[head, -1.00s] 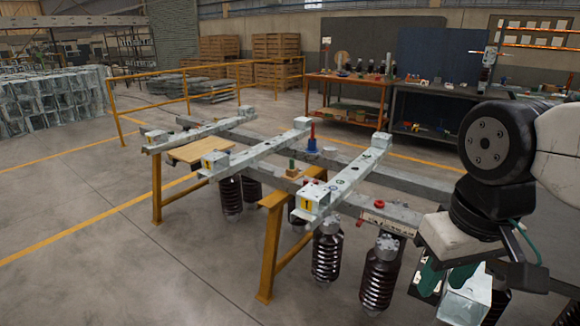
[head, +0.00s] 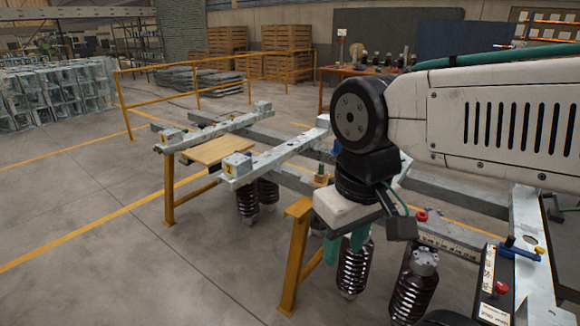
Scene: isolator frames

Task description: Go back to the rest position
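My gripper (head: 346,243) hangs below my wrist right of the image centre, with two green fingers pointing down beside the frame. Its fingertips are small and lie against dark insulators, so I cannot tell how far apart they are. I see nothing clearly held in them. My white forearm reaches in from the right edge and hides part of the metal frame and the benches behind it.
A galvanised frame (head: 217,129) rests on yellow trestles (head: 296,255), with ribbed dark insulators (head: 353,270) hanging under it. A yellow railing (head: 196,73) and pallets (head: 287,38) stand behind. The concrete floor (head: 90,225) at left is clear.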

